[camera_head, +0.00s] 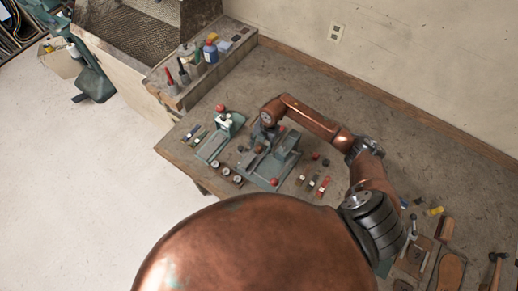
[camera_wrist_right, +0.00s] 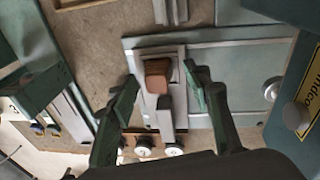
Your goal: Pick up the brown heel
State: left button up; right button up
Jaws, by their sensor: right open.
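The brown heel (camera_wrist_right: 157,75) is a small block with a reddish-brown top. It sits in a grey metal holder on a grey-green plate, in the middle of the right wrist view. My right gripper (camera_wrist_right: 160,81) is open, with one green finger on each side of the heel and gaps between them. In the head view my right gripper (camera_head: 259,136) hangs over the fixture on the workbench, with the heel (camera_head: 259,147) small and partly hidden just below it. My left gripper is not in view.
A green press-like fixture (camera_head: 222,134) stands to the left of the plate (camera_head: 262,178). Red-knobbed parts and small pieces lie around it. Several round-ended pieces (camera_wrist_right: 173,150) lie near the heel. Bottles (camera_head: 210,52) stand on the ledge behind. Tools and soles (camera_head: 450,270) lie at right.

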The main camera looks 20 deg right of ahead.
jog(key=shift+c, duration=0.5)
grip_shut()
